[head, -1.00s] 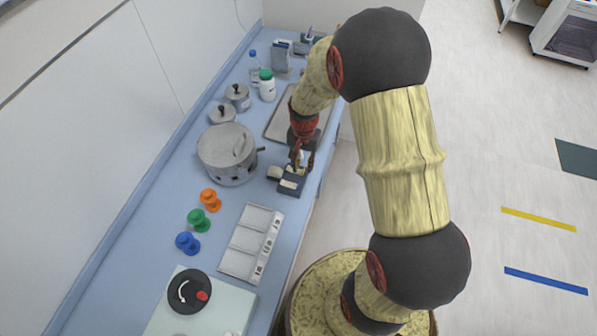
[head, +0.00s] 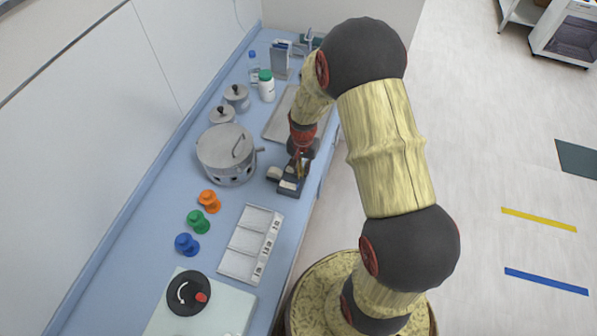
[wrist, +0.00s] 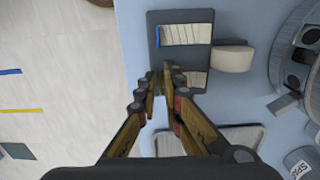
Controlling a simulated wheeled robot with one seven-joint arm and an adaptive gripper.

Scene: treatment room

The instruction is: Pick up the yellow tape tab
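My gripper (wrist: 160,82) is over the near end of a dark tape holder (wrist: 184,60) on the blue counter. In the wrist view its fingertips are close together, and I cannot tell whether anything is between them. The holder also shows in the head view (head: 291,188), partly behind my gripper (head: 298,172). It bears pale striped blocks (wrist: 187,34), with a small blue strip at one block's edge. I cannot make out a separate yellow tape tab on the holder; my fingers cover part of it.
A cream block (wrist: 232,58) adjoins the holder. A large steel pot (head: 226,150) stands close on the left. A metal tray (head: 281,118) lies behind, and a white sectioned tray (head: 250,243) in front. Yellow tape (head: 539,220) lies on the floor at right.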

